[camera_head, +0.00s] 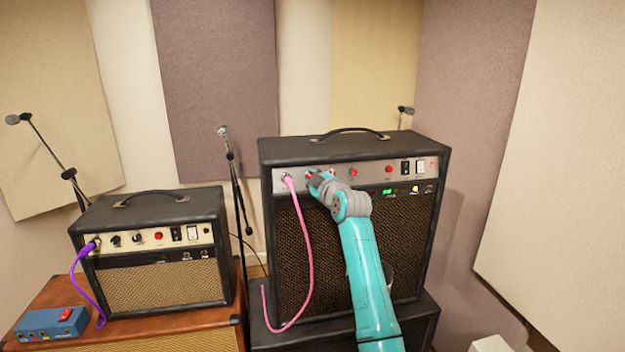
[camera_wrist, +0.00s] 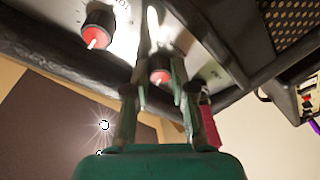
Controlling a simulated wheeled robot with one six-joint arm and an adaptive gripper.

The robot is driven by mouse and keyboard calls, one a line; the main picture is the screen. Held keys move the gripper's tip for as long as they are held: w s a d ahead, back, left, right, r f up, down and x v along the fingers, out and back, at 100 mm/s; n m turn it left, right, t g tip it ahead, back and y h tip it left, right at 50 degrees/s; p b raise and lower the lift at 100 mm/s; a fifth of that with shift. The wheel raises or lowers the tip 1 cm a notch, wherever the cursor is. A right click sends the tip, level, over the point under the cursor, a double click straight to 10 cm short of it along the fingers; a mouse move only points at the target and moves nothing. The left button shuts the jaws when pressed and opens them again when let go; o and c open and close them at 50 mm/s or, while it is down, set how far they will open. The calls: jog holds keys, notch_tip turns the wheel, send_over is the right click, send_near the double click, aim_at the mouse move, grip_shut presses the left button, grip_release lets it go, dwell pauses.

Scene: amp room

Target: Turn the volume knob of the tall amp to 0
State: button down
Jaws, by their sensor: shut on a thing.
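The tall amp (camera_head: 412,222) is a black cabinet with a brown grille and a silver control panel along its top front. My gripper (camera_head: 316,180) is at the left part of that panel, just right of the pink cable's plug. In the wrist view, my fingers are shut around a red-faced knob (camera_wrist: 160,77) with a white pointer line. The fingers partly cover this knob, and its label cannot be read. A second red knob (camera_wrist: 97,30) with a white pointer sits beside it, clear of the fingers. The head view shows more red knobs (camera_head: 353,172) to the right.
A pink cable (camera_head: 308,255) hangs from the tall amp's panel, left of my gripper. A smaller amp (camera_head: 160,285) with a purple cable (camera_head: 85,265) stands at left beside a blue pedal box (camera_head: 45,325). A microphone stand (camera_head: 237,185) rises between the amps.

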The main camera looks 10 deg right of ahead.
jog(key=c, duration=1)
grip_release()
jog(key=shift+s, duration=0.15)
jog(key=shift+s+d+r, duration=0.1)
jog(key=shift+s+d, duration=0.1)
jog(key=shift+s, duration=1.05)
jog(key=shift+s+d+r, duration=0.1)
jog(key=shift+s+d, duration=0.15)
jog(key=shift+s, duration=1.05)
jog(key=shift+s+d, duration=0.2)
jog(key=shift+s, duration=1.05)
